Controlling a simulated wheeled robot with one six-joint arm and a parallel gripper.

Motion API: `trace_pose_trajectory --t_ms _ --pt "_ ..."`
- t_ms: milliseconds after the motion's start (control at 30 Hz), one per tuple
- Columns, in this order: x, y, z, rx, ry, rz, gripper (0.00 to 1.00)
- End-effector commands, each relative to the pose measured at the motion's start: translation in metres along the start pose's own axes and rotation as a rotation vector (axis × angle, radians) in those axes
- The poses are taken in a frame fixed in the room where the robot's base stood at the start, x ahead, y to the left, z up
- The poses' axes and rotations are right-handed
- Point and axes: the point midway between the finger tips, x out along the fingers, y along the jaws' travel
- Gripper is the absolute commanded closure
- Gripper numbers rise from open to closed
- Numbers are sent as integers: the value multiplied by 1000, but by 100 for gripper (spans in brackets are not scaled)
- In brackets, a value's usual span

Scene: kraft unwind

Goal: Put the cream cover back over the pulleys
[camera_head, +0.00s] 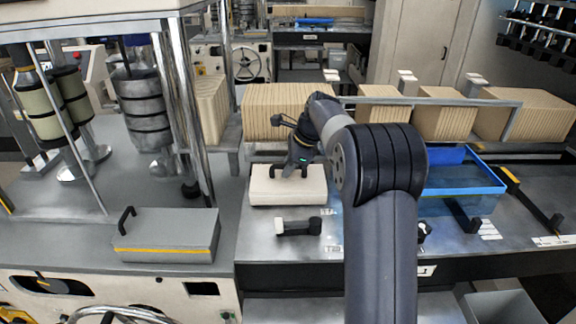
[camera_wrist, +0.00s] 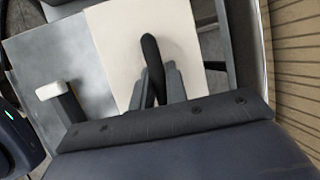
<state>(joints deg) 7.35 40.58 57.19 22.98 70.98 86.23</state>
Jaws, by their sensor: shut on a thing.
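The cream cover (camera_head: 273,192) is a box-like shape with a black handle on top. It stands level at the back left of the metal bench, left of my arm. My gripper (camera_head: 294,170) is over the cover and shut on its handle. In the wrist view the cream top (camera_wrist: 190,28) lies below, and the black handle (camera_wrist: 151,52) rises between the fingers of my gripper (camera_wrist: 160,84). I cannot make out any pulleys for sure. I cannot tell what is under the cover or whether it touches the bench.
A white-and-black handle-like piece (camera_head: 298,227) lies in front of the cover. A grey box with a yellow stripe (camera_head: 165,240) stands on the left bench. A blue-rimmed tray (camera_head: 470,158) is on the right. Brown ribbed blocks (camera_head: 285,108) line the back. Metal posts stand at left.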

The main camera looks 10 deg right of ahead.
Motion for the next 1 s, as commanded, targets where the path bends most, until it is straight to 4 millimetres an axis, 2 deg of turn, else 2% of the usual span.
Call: trace_pose_trajectory --t_ms 533,567,600,833,1000 --pt "2 0 0 0 -1 -2 100" --pt "2 0 0 0 -1 -2 83" --pt "2 0 0 0 0 -2 80" --pt "2 0 -1 0 0 -1 61" --pt "2 0 -1 0 0 -1 60"
